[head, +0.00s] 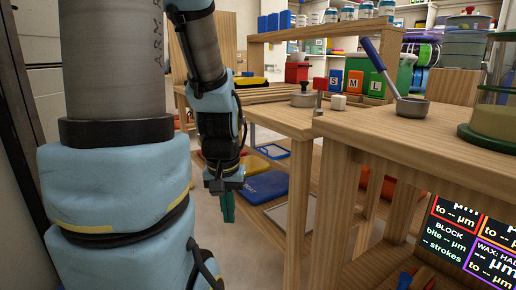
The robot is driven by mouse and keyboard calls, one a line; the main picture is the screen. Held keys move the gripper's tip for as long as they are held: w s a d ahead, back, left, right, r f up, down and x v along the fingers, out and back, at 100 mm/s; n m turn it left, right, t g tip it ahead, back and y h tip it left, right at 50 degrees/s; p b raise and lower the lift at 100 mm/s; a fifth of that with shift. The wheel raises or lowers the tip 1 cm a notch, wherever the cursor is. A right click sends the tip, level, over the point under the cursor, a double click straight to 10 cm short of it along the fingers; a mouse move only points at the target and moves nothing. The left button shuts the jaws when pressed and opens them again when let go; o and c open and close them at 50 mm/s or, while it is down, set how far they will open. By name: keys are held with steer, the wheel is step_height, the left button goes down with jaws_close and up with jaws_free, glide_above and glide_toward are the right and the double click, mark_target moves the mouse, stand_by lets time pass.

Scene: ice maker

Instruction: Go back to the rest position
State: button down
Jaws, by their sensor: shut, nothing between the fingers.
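My gripper (228,205) shows in the head view, left of the middle, at the end of my arm. It points down, with its teal fingers together and nothing visible between them. It hangs in front of the wooden bench, below the height of its top and apart from it. My arm links fill the left of the view and hide part of what stands behind them.
A lit screen (465,240) is lower right.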

step_height(320, 180, up, 32)
steer(key=p, duration=3.1)
